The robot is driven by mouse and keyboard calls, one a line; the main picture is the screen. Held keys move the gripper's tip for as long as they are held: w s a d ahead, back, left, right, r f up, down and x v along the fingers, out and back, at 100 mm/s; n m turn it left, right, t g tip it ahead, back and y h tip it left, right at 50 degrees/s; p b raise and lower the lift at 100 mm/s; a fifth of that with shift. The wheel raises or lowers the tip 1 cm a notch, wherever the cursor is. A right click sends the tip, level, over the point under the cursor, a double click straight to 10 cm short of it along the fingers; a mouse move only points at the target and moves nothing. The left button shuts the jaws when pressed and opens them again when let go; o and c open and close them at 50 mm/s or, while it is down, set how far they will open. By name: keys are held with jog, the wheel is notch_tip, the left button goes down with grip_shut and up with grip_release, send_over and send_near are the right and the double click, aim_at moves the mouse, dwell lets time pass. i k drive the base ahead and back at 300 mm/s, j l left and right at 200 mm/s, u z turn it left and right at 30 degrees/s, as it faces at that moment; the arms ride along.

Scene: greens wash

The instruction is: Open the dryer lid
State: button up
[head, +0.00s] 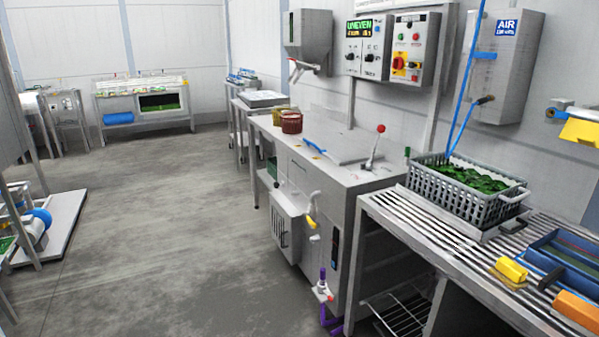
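The dryer appears to be the steel cabinet (355,215) right of the middle in the head view. A flat grey lid (350,148) lies level on its top and looks shut. A blue bar (314,146), perhaps the lid's handle, is at the lid's left edge. A lever with a red knob (381,129) stands upright at the lid's right. The inside of the dryer is hidden. My gripper is not in view.
A grey crate of greens (465,207) stands on the slatted table (410,222) at the right. Red and yellow tubs (291,122) sit at the dryer top's far end. A wall panel display (359,27) reads "UNEVEN". The floor (165,220) left of the dryer is clear.

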aim_at(339, 149)
jog(key=i, duration=0.5)
jog(key=i+j+z, duration=0.1)
jog(key=i, duration=0.45)
jog(key=i+j, duration=0.1)
jog(key=i, duration=0.4)
jog(key=i+j+z, duration=0.1)
jog(key=i, duration=0.4)
jog(key=i+j, duration=0.15)
jog(key=i, duration=0.4)
jog(key=i+j+z, duration=0.1)
jog(key=i, duration=0.4)
